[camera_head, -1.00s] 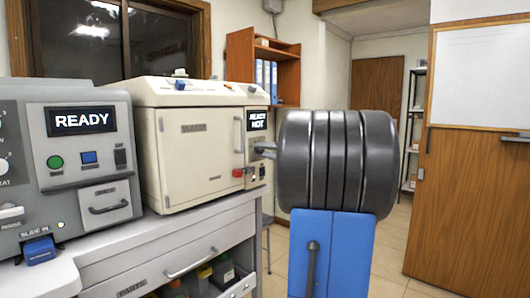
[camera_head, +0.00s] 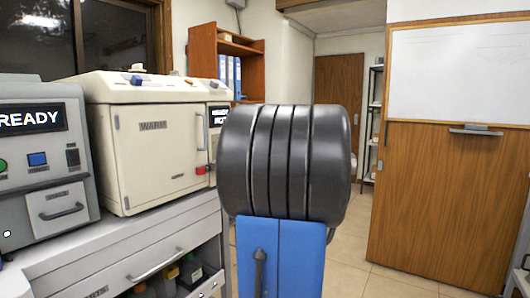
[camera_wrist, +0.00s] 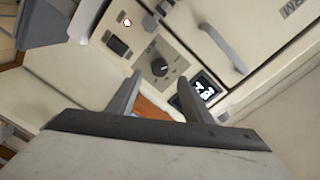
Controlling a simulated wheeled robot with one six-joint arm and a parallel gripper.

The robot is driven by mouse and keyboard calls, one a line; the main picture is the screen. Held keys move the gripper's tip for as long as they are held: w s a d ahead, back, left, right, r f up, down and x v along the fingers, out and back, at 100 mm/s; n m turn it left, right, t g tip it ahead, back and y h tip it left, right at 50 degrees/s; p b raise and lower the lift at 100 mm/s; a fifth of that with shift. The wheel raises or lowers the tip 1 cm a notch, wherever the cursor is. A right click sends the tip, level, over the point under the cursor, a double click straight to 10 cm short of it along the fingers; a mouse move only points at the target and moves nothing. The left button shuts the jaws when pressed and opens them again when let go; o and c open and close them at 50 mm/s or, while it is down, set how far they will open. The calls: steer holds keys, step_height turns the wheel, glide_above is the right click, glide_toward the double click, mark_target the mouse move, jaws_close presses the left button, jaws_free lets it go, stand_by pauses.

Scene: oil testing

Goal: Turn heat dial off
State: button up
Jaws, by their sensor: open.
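A round black dial (camera_wrist: 160,67) sits on the cream control panel (camera_wrist: 150,90) in the wrist view. Its label is too small to read, so I cannot tell whether it is the heat dial. My gripper (camera_wrist: 160,82) is open, its two fingers on either side of the dial in the picture. The gap to the dial is hard to judge, and no contact shows. A lit display (camera_wrist: 203,90) lies by the right finger. In the head view my arm hides the gripper and most of the panel of the cream WARM cabinet (camera_head: 160,160).
A dark switch (camera_wrist: 118,45) and a white round spot (camera_wrist: 127,22) are on the same panel. A grey READY machine (camera_head: 35,150) stands left of the cabinet on a counter with drawers (camera_head: 150,260).

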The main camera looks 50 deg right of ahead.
steer(key=s, duration=1)
steer(key=shift+s+d+r, duration=0.15)
steer(key=shift+s+d, duration=0.05)
steer(key=shift+s, duration=0.15)
